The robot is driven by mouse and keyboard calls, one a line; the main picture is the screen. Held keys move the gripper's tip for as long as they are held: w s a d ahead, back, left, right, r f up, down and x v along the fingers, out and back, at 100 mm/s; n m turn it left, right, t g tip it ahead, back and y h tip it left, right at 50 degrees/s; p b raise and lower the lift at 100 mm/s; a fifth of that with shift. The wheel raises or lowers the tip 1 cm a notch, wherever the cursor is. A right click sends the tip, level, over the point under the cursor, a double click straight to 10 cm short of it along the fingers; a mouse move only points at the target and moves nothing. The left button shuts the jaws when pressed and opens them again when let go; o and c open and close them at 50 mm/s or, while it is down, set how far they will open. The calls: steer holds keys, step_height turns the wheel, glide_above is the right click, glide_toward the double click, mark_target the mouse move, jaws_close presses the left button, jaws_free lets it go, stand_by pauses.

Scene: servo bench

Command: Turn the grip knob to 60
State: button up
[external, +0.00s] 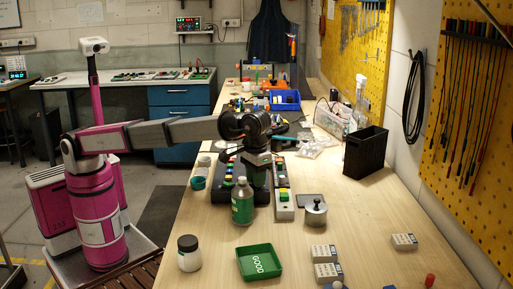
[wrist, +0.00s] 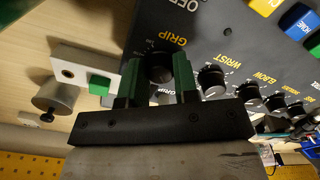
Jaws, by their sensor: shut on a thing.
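The grip knob (wrist: 158,68) is a black round knob on the dark control panel (wrist: 205,28), beside the yellow word GRIP in the wrist view. My gripper (wrist: 158,76) has its two green fingers on either side of the knob and is shut on it. The knob's pointer and most of its scale are hidden or too small to read. In the external view my gripper (external: 257,185) reaches down at the right part of the panel (external: 222,190), partly behind a green bottle (external: 242,208); the knob is hidden there.
The wrist knob (wrist: 212,79) and elbow knob (wrist: 248,95) sit in a row close by. A pale strip with a green button (wrist: 99,84) and a grey lidded cylinder (external: 315,214) stand beside the panel. A green GOOD tray (external: 277,268) and white jar (external: 189,256) are nearer.

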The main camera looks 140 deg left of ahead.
steer(key=o, duration=0.9)
steer(key=shift+o, duration=0.2)
step_height(320, 180, up, 11)
steer(key=shift+f, duration=0.1)
steer(key=s+d+f+m+t, duration=0.1)
steer(key=s+d+f, duration=0.2)
steer(key=d, duration=0.2)
steer(key=s+d+f+m+t, duration=0.1)
steer(key=s+d+f+m, duration=0.1)
steer(key=s+d+f, duration=0.2)
steer(key=s+d+f+m, duration=0.2)
steer(key=s+d+f, duration=0.1)
steer(key=d, duration=0.4)
steer(key=shift+s+f+t, duration=0.25)
steer(key=shift+f+t, duration=0.15)
steer(key=shift+f, duration=0.05)
steer(key=s+d+f+m+t, duration=0.2)
steer(key=s+d+f+m, duration=0.3)
steer(key=s+d+f, duration=0.4)
steer(key=s+a+f+m+g, duration=0.1)
steer(key=s+f, duration=0.5)
steer(key=f, duration=0.9)
steer(key=s+f+m+g, duration=0.3)
steer(key=s+f, duration=0.4)
steer(key=f, duration=0.9)
steer(key=shift+a+m+g, duration=0.35)
steer(key=shift+m+g, duration=0.05)
steer(key=shift+m, duration=0.5)
